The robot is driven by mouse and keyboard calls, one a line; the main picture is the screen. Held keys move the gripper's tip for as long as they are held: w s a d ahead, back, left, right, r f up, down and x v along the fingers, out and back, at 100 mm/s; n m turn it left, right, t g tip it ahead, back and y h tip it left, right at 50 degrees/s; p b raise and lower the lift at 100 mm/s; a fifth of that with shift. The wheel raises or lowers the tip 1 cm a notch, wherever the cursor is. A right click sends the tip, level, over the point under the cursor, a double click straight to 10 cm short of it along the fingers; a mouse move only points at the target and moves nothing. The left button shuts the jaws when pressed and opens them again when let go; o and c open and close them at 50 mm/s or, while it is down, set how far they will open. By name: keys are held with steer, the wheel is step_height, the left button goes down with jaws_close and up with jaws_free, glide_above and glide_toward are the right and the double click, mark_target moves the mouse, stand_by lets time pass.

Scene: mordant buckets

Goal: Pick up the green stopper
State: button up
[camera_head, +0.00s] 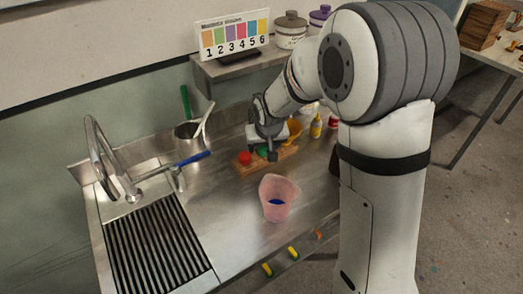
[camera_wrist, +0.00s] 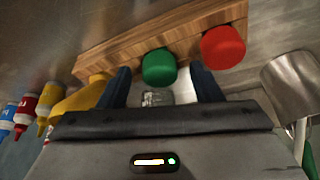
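The green stopper (camera_wrist: 159,67) shows in the wrist view at a wooden rack (camera_wrist: 120,48), beside a red stopper (camera_wrist: 222,47). My gripper (camera_wrist: 162,86) is open, one dark finger on each side of the green stopper, with a visible gap to each finger. Something clear like glass shows behind the green stopper between the fingers. In the head view my gripper (camera_head: 266,151) is down over the rack (camera_head: 284,154), and the green stopper (camera_head: 262,153) is partly hidden by it. The red stopper (camera_head: 245,158) is just to its left.
A yellow funnel-like thing (camera_head: 295,129) and a yellow bottle (camera_head: 316,127) are behind right. The sink is far left.

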steer(key=c, duration=1)
step_height(320, 180, up, 10)
steer(key=shift+r+b, duration=0.1)
steer(key=shift+b, duration=0.35)
step_height(320, 180, up, 5)
steer(key=p, duration=0.3)
glide_above(264, 148)
stand_by(0.4)
